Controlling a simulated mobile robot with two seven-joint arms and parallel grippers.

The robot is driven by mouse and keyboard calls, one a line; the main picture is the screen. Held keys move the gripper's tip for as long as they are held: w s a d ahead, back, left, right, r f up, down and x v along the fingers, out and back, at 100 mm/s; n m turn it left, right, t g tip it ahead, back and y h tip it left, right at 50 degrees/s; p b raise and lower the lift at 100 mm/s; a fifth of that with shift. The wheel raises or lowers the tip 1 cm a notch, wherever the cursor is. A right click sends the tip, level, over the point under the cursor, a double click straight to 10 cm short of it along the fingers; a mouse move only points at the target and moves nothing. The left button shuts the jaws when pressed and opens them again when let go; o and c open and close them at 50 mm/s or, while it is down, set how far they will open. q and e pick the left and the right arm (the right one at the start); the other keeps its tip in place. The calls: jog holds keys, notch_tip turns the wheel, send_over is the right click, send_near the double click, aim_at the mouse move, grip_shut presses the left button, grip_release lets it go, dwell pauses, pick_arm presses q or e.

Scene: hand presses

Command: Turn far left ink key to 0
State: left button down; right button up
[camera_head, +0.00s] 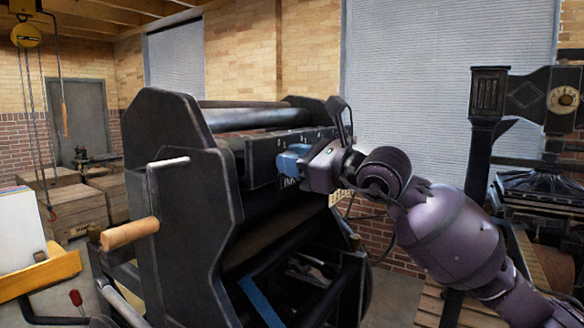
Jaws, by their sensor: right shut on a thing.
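The dark hand press (180,215) fills the middle of the view. Its ink rail (262,150) runs below the upper rollers, with small white marks along its top and part of an "INK" label below. My right gripper (291,161) reaches in from the right and is shut at the front of this rail, on what appears to be an ink key. The gripper and its wrist hide the key and its pointer, so I cannot read its setting or tell which key it is. My left gripper is not in view.
A wooden handle (130,233) sticks out from the press's left side. Wooden crates (85,205) stand behind at left, and a hoist (26,35) hangs above them. Another press (540,190) stands at right. Bare floor (395,300) shows below my right arm.

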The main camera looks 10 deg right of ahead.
jog(key=n, duration=0.1)
jog(key=n+b, duration=0.1)
jog(key=n, duration=0.1)
jog(key=shift+w+f, duration=0.1)
jog(key=shift+f, duration=0.15)
jog(key=shift+n+b, duration=0.45)
jog(key=shift+n, duration=0.45)
jog(key=n+b, duration=0.1)
jog(key=n, duration=0.1)
jog(key=shift+n, duration=0.4)
jog(key=n+b, duration=0.1)
jog(key=n, duration=0.2)
jog(key=shift+r+g+y, duration=0.1)
jog(key=shift+g+y, duration=0.2)
jog(key=shift+n+b, duration=0.4)
jog(key=shift+n, duration=0.3)
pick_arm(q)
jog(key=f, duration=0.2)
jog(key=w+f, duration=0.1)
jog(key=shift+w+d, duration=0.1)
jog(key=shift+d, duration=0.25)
pick_arm(e)
jog(key=shift+r+n, duration=0.1)
jog(key=shift+n, duration=0.4)
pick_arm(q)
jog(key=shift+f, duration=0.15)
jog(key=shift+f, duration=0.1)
pick_arm(e)
jog(key=o, duration=0.9)
